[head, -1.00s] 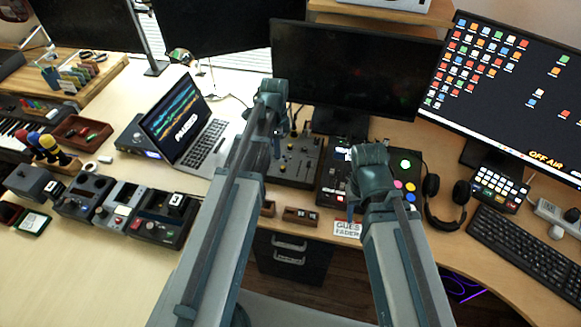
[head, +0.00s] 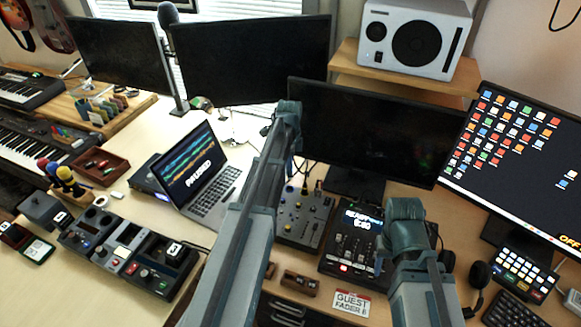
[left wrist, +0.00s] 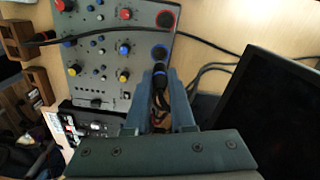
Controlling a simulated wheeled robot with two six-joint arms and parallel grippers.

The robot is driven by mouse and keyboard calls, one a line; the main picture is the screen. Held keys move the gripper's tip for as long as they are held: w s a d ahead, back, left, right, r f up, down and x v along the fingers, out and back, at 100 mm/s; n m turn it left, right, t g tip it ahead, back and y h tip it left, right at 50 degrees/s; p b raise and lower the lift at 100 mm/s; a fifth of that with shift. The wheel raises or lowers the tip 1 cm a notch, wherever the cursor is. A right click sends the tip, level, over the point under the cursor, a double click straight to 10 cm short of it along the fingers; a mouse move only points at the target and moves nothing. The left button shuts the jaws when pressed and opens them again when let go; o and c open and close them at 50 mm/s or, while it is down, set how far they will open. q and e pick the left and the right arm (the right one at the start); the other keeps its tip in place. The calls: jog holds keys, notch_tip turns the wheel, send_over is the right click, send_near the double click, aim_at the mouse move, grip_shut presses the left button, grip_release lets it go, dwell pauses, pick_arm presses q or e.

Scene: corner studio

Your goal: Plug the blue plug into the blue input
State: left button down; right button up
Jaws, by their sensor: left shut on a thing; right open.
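The blue plug (left wrist: 159,74), black with a blue band, is held between the fingers of my left gripper (left wrist: 160,98) in the left wrist view. The grey mixer (left wrist: 100,60) has a blue input (left wrist: 159,52) with a dark round socket, and a red input (left wrist: 165,19) beyond it. The plug's tip points at the blue input, close to it; whether it touches or enters cannot be told. In the head view my left gripper (head: 288,108) is over the back of the mixer (head: 300,217), hiding the plug. My right gripper (head: 404,212) is open and empty over the fader console.
The fader console (head: 350,240) stands right of the mixer. A monitor (head: 355,135) is just behind. Wooden holders (head: 300,283) sit in front. A black cable (left wrist: 100,37) crosses the mixer. An open laptop (head: 195,165) is to the left.

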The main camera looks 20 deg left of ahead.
pick_arm(q)
notch_tip(320, 180, down, 6)
jog(key=b, duration=0.5)
jog(key=shift+r+b, duration=0.1)
jog(key=shift+b, duration=0.3)
jog(key=shift+f+b, duration=0.55)
dwell(1.7)
jog(key=c, duration=0.7)
grip_release()
jog(key=shift+r, duration=0.1)
notch_tip(320, 180, up, 14)
jog(key=p, duration=1.4)
jog(key=shift+f, duration=0.2)
